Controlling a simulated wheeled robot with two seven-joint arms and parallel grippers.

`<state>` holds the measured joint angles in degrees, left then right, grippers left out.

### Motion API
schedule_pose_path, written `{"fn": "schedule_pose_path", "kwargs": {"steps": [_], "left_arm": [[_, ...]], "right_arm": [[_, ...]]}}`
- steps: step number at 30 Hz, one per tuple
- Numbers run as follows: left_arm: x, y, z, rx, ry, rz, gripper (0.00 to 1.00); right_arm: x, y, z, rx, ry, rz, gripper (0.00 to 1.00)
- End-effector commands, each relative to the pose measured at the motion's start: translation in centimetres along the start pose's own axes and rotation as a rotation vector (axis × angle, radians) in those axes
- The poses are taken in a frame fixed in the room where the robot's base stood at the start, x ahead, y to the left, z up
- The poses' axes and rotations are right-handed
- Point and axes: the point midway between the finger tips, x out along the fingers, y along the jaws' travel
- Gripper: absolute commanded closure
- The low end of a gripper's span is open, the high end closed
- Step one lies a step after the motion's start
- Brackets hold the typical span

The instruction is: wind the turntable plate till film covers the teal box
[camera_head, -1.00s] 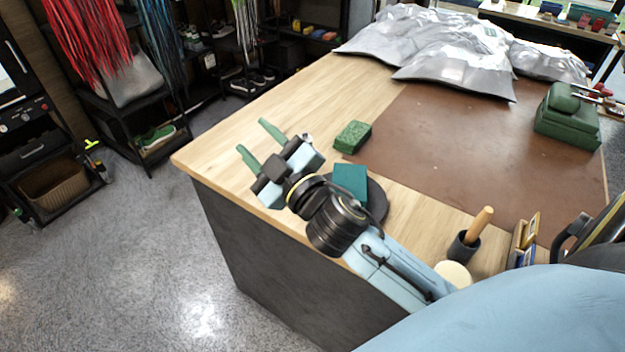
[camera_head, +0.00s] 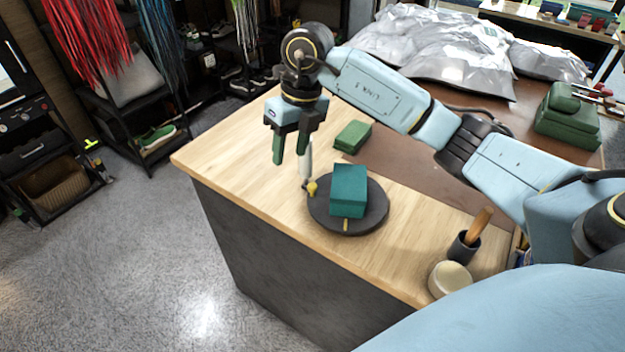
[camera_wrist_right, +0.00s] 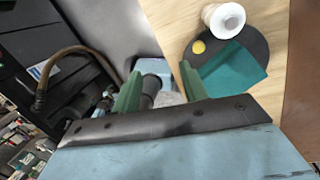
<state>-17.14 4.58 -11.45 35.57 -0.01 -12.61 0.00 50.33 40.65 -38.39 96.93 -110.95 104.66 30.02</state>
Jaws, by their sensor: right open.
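The teal box (camera_head: 349,185) sits on the dark round turntable plate (camera_head: 376,212) near the table's front edge. A yellow knob (camera_head: 312,188) is at the plate's left rim, and a yellow mark (camera_head: 346,226) is on its front. A white roll (camera_head: 305,165) stands beside the plate, partly hidden by my gripper. I see no film on the box. My right gripper (camera_head: 290,158) is open and empty, pointing down, left of and behind the box. The right wrist view shows the roll (camera_wrist_right: 223,19), yellow knob (camera_wrist_right: 198,47) and box (camera_wrist_right: 236,72) right of the fingers (camera_wrist_right: 160,72). My left gripper is out of view.
A green sponge-like block (camera_head: 353,135) lies behind the plate. A dark cup with a wooden handle (camera_head: 464,245) and a round pale jar (camera_head: 450,279) stand at the front right. Silver bags (camera_head: 430,50) and a green case (camera_head: 568,118) are at the back. The left tabletop is clear.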

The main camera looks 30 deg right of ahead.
Motion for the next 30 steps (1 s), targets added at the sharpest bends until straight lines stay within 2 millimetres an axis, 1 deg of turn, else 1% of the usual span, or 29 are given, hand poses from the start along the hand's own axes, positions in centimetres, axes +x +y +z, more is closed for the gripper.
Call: {"fn": "schedule_pose_path", "kwargs": {"steps": [1,3,6,8,11,14,21,24,27,30], "left_arm": [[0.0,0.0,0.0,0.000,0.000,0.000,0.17],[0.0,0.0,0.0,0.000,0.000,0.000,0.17],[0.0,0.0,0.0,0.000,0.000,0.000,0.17],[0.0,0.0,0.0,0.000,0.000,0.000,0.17],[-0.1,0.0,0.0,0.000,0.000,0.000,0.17],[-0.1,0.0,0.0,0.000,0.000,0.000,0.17],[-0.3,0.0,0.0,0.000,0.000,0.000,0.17],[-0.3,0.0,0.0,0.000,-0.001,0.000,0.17],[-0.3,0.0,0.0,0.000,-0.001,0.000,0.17],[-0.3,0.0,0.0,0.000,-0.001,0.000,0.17]], "right_arm": [[-0.9,-1.7,-0.1,0.029,0.021,-0.069,0.57],[-1.8,-3.2,-0.4,0.061,0.045,-0.136,0.57],[-2.2,-4.3,-0.7,0.085,0.064,-0.184,0.57],[-1.9,-4.6,-0.8,0.090,0.070,-0.193,0.57],[-0.7,-4.9,-1.0,0.091,0.073,-0.194,0.57],[1.1,-5.2,-1.1,0.090,0.074,-0.192,0.57],[6.2,-6.0,-1.6,0.089,0.074,-0.190,0.57],[8.0,-6.4,-1.7,0.088,0.073,-0.190,0.57],[9.3,-6.6,-1.7,0.088,0.071,-0.189,0.57],[10.1,-6.8,-1.8,0.087,0.069,-0.190,0.57]]}}
